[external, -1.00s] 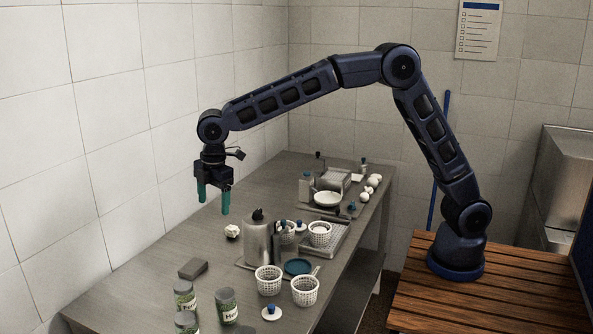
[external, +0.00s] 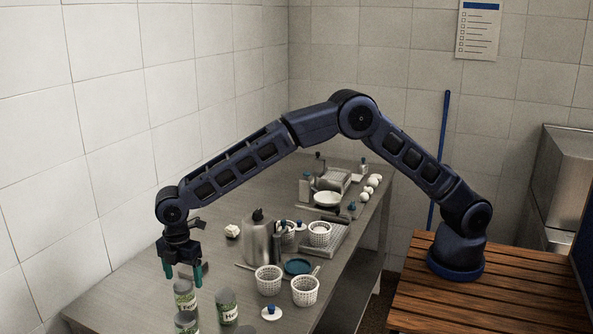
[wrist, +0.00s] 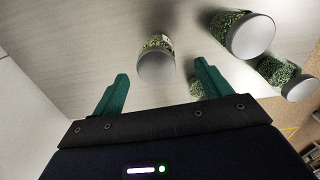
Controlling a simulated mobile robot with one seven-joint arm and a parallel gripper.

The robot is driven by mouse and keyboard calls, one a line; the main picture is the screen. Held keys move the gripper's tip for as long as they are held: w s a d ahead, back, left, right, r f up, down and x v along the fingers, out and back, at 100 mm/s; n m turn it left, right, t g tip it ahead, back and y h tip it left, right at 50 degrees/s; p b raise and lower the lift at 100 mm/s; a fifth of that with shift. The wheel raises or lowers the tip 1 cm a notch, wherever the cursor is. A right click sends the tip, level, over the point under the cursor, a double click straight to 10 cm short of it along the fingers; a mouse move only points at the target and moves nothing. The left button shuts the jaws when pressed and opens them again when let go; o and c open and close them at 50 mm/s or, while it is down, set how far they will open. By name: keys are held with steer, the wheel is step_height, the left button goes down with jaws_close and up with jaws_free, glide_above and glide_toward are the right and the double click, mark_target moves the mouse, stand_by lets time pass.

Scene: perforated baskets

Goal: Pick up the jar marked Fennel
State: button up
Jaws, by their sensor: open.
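A glass jar (external: 185,299) with green contents and a grey lid stands on the metal table; the visible part of its label seems to read "Fe". My gripper (external: 184,273) is open just above it, pointing down, with a teal finger on each side. In the wrist view a grey-lidded jar (wrist: 157,66) shows between the open fingers, with nothing held. A second jar (external: 227,307), label starting "He", stands to the right. A third jar (external: 186,323) is cut off at the bottom edge. Two neighbouring jars also show at right in the wrist view (wrist: 250,37) (wrist: 301,88).
White perforated baskets (external: 268,280) (external: 305,290) stand right of the jars, near a blue-knobbed white lid (external: 271,313). A metal canister (external: 257,238) stands behind. The tiled wall (external: 50,180) runs along the left.

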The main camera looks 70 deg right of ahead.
mark_target(186, 292)
steer(key=f, duration=0.7)
steer(key=shift+w+a+f, duration=0.1)
steer(key=shift+w, duration=0.2)
steer(key=c, duration=1.3)
